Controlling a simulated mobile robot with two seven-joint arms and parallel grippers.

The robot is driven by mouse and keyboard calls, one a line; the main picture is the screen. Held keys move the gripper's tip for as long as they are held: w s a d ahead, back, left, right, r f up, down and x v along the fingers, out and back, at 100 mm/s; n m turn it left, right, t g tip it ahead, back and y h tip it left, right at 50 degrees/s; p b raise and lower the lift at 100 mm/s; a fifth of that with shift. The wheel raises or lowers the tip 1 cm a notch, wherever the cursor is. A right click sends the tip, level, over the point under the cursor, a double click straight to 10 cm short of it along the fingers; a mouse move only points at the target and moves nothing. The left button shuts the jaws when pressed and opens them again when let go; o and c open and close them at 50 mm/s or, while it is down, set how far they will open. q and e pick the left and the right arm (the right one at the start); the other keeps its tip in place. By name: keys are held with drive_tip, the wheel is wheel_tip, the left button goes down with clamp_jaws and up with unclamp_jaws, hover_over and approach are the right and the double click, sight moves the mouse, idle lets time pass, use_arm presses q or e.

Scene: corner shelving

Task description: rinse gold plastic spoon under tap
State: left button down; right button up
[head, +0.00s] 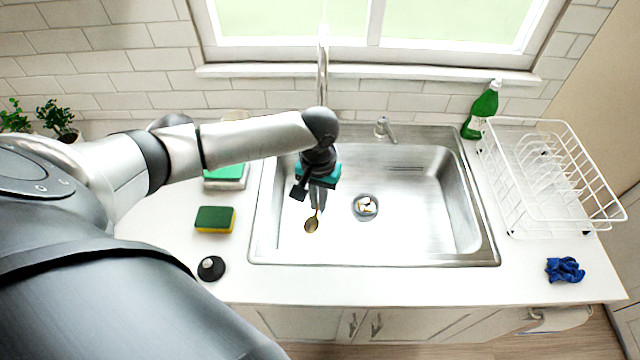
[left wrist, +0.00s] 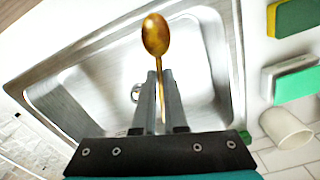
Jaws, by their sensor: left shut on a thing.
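The gold plastic spoon (head: 312,224) is held by my left gripper (head: 317,205) over the left part of the steel sink (head: 440,250). In the left wrist view the spoon's bowl (left wrist: 156,34) sticks out beyond the fingertips (left wrist: 160,78), and its handle runs between the two fingers. The bowl shows brownish marks. The tap's tall spout (head: 322,70) rises behind the sink, and my arm hides its lower part. A lever (head: 384,128) stands on the sink's back rim. I see no running water. My right gripper is not in view.
A green and yellow sponge (head: 215,219) and a black round thing (head: 211,268) lie left of the sink. A white dish rack (head: 560,228), a green bottle (head: 482,110) and a blue cloth (head: 565,270) are on the right. The drain (head: 365,207) holds small bits.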

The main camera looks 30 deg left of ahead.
use_arm(q)
drive_tip(key=w+a+f+b, duration=0.1)
drive_tip(key=w+a+b, duration=0.4)
drive_tip(key=w+b, duration=0.1)
drive_tip(key=shift+w+a+f+b, duration=0.25)
drive_tip(key=shift+w+f+b, duration=0.05)
drive_tip(key=shift+w+f, duration=0.1)
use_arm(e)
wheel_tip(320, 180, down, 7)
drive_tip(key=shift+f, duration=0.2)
use_arm(q)
drive_tip(key=shift+d, duration=0.15)
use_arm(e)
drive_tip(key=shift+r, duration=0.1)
use_arm(q)
drive_tip(key=shift+w+d+p, duration=0.3)
drive_tip(key=shift+d+p, duration=0.05)
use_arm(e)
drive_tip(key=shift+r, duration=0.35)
